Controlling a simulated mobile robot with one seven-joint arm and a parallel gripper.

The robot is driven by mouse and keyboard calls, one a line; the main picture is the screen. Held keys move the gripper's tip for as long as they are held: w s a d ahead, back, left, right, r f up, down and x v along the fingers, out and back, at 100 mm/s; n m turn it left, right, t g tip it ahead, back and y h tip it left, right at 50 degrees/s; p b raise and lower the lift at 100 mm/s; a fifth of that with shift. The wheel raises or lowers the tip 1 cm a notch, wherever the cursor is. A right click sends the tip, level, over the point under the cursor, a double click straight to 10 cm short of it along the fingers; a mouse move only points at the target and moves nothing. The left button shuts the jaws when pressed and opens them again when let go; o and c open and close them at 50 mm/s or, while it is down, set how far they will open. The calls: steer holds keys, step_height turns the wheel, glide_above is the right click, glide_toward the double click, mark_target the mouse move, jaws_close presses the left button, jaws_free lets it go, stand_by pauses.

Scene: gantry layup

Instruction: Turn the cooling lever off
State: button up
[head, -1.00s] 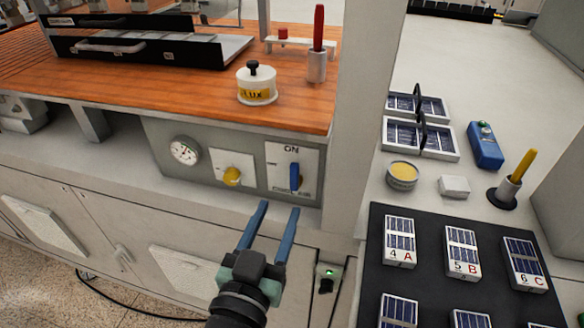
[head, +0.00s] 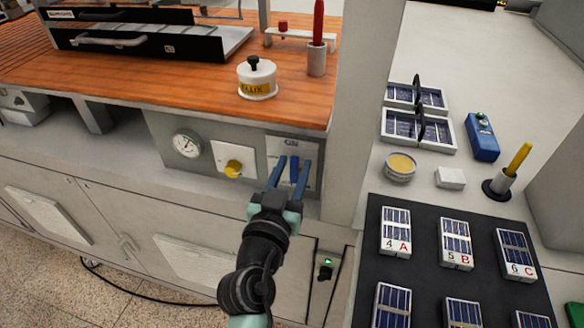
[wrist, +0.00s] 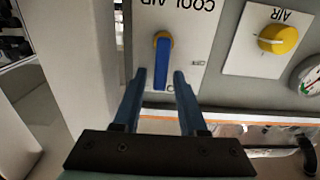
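The cooling lever (head: 294,171) is a blue handle on a white plate in the grey panel below the wooden worktop. The plate reads "ON" at the top and "COOL AIR" at the bottom. In the wrist view, which is upside down, the lever (wrist: 165,62) runs from its yellow pivot towards the ON side. My gripper (head: 294,161) is open in front of the plate, with one blue finger on each side of the lever in the picture. In the wrist view the lever's free end shows between the fingertips of my gripper (wrist: 160,73). I cannot tell whether they touch it.
A yellow AIR knob (head: 233,168) and a round gauge (head: 187,144) sit left of the lever. A white post (head: 362,110) stands close on the right. A white LUX pot (head: 257,80) stands on the worktop above.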

jaws_close()
steer(key=n, duration=0.1)
steer(key=a+n, duration=0.1)
steer(key=n+b, duration=0.1)
steer(key=n, duration=0.1)
steer(key=shift+w+a+f, duration=0.2)
steer(key=shift+f, duration=0.05)
steer(key=n, duration=0.3)
steer(key=a+f+n, duration=0.1)
steer(key=n, duration=0.2)
steer(key=a+f+n, duration=0.1)
steer(key=n, duration=0.2)
steer(key=shift+w+a+b, duration=0.1)
steer(key=shift+w+b, duration=0.2)
steer(key=shift+b, duration=0.05)
steer(key=shift+a+f+n, duration=0.1)
steer(key=shift+f+n, duration=0.3)
steer(key=shift+n, duration=0.8)
steer(key=shift+f+n, duration=0.35)
steer(key=shift+n, duration=0.85)
